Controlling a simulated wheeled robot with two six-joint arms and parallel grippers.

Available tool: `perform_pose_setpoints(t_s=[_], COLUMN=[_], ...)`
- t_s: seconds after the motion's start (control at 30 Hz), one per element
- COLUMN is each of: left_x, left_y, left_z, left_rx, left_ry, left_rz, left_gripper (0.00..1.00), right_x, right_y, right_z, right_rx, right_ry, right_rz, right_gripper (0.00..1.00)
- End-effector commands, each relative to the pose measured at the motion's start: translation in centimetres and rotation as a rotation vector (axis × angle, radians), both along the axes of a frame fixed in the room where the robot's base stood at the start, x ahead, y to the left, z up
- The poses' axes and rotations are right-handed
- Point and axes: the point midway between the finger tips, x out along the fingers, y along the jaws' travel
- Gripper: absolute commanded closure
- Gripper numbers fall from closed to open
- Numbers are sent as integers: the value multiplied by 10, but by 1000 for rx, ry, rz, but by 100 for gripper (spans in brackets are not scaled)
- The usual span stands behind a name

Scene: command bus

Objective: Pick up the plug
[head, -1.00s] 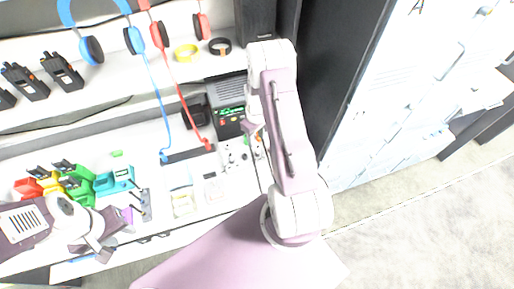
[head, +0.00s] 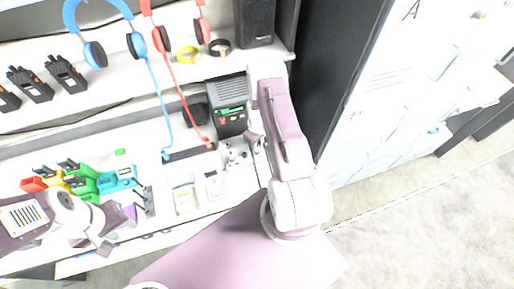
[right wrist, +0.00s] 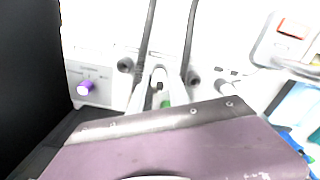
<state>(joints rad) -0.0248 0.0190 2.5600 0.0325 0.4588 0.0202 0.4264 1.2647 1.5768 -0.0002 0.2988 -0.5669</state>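In the right wrist view, a small pale plug-like piece with a dark tip (right wrist: 159,77) shows in front of a light panel with dark round sockets. My right gripper (right wrist: 160,92) has its two pale fingers apart on either side of it. I cannot tell if they touch it. In the head view my right gripper (head: 254,137) is low over the small panel (head: 236,158), partly hidden by my arm. My left gripper (head: 122,227) is open and empty near the shelf's front edge at left.
A dark radio unit with a green display (head: 230,112) stands behind the panel. Blue headphones (head: 95,54) and red headphones (head: 160,40) hang above with dangling cords. Several walkie-talkies (head: 66,73) stand on the upper shelf. A purple knob (right wrist: 85,88) sits left in the wrist view.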

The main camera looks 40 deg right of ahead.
Motion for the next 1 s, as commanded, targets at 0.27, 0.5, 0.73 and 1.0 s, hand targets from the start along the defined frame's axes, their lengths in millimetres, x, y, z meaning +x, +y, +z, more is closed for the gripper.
perform_pose_setpoints(t_s=[0.27, 0.5, 0.73, 1.0], left_x=[0, 0, 0, 0], left_y=[0, 0, 0, 0], left_z=[0, -7, -22, -39], left_rx=[0, 0, 0, 0], left_ry=[0, 0, 0, 0], left_rz=[0, 0, 0, 0], left_gripper=[64, 64, 64, 64], right_x=[0, 1, -15, -76], right_y=[0, 0, 5, 25], right_z=[0, 12, 48, 87], right_rx=[1, -1, 1, -1], right_ry=[1, -2, 1, -2], right_rz=[0, 0, 0, -2], right_gripper=[100, 100, 100, 100])
